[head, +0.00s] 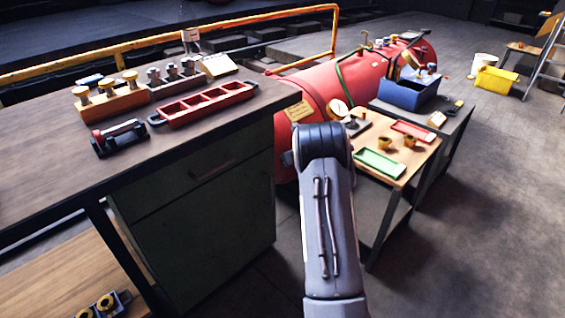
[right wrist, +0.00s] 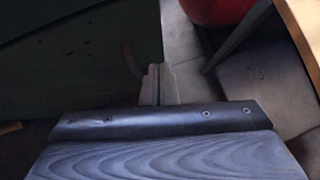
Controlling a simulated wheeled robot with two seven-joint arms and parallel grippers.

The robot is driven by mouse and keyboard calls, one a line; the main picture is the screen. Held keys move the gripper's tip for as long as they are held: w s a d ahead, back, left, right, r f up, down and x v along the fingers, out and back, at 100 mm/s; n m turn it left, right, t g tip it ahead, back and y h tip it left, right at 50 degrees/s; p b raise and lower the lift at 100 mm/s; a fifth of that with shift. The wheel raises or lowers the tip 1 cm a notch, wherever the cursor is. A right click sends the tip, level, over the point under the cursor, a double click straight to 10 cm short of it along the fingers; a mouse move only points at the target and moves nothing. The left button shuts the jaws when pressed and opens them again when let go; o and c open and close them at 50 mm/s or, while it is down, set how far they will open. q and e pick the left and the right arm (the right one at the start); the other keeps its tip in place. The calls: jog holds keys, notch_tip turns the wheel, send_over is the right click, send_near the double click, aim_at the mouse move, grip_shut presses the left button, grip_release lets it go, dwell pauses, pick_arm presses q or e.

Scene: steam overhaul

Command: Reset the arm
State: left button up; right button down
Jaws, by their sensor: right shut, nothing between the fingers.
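My grey right arm (head: 330,215) reaches up from the bottom middle of the head view, between the dark workbench and the small side table. Its gripper is hidden there behind the arm's own links. In the right wrist view my right gripper (right wrist: 158,82) shows with its fingers together and nothing between them. It points toward the floor gap beside the green cabinet. My left gripper does not show in either view.
The workbench (head: 50,150) holds a red tray (head: 205,104) and wooden blocks with fittings. Its green cabinet (head: 205,220) stands close left of my arm. A red boiler (head: 320,90) lies behind. A side table (head: 395,172) with green and red trays is at right. Floor (head: 470,220) further right is clear.

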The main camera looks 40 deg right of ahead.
jog(key=shift+s+d+p+v, duration=0.15)
jog(key=shift+d+v, duration=0.1)
jog(key=shift+v, duration=1.05)
jog(key=shift+s+d+p+v, duration=0.1)
jog(key=shift+d+p+v, duration=0.1)
jog(key=shift+v, duration=1.05)
jog(key=shift+w, duration=0.1)
jog(key=s+a+r+m+t+h, duration=0.1)
jog(key=a+r+m+h, duration=0.1)
jog(key=r+m, duration=0.5)
jog(key=s+a+r+m+t+h, duration=0.1)
jog(key=s+r+m+t+h, duration=0.1)
jog(key=r+m, duration=0.45)
jog(key=s+a+r+m+g, duration=0.2)
jog(key=s+a+r+m, duration=0.2)
jog(key=s+a+m, duration=0.4)
jog(key=s+a+f+m+g+y, duration=0.25)
jog(key=s+a+m+y, duration=0.35)
jog(key=s+a, duration=0.6)
jog(key=s+a+f+m+g+y, duration=0.1)
jog(key=s+a+f+m+y, duration=0.25)
jog(key=s+a+m, duration=0.85)
jog(key=w+a+r+n+p, duration=0.1)
jog(key=a+r+n+p, duration=0.1)
jog(key=r+p, duration=0.6)
jog(key=w+a+r+n+p, duration=0.2)
jog(key=r+p, duration=0.7)
jog(key=shift+w+a, duration=0.2)
jog(key=shift+a, duration=0.15)
